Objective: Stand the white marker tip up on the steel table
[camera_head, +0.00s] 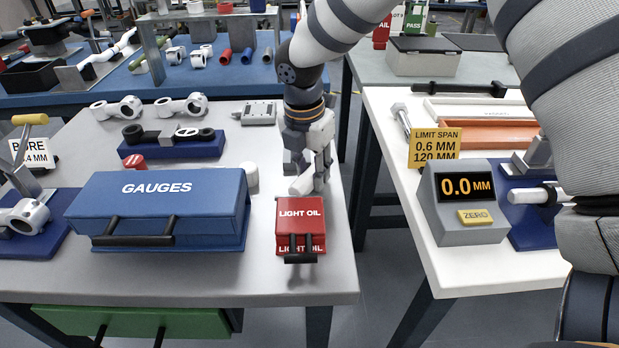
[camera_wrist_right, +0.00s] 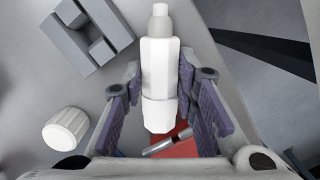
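The white marker (camera_wrist_right: 160,65) is between the fingers of my right gripper (camera_wrist_right: 159,75), with its narrow tip toward the top of the right wrist view. The finger pads lie close along both its sides and appear shut on it. In the head view my right gripper (camera_head: 308,180) points down over the grey steel table (camera_head: 200,282), just behind the red LIGHT OIL box; the marker is mostly hidden there. How upright it is, and whether it touches the table, I cannot tell. My left gripper is not in view.
The red LIGHT OIL box (camera_head: 300,215) stands right in front of my right gripper. A blue GAUGES case (camera_head: 160,205) and a small white cylinder (camera_head: 250,175) are to its left. A grey block (camera_head: 257,112) lies behind. The table's right edge is close.

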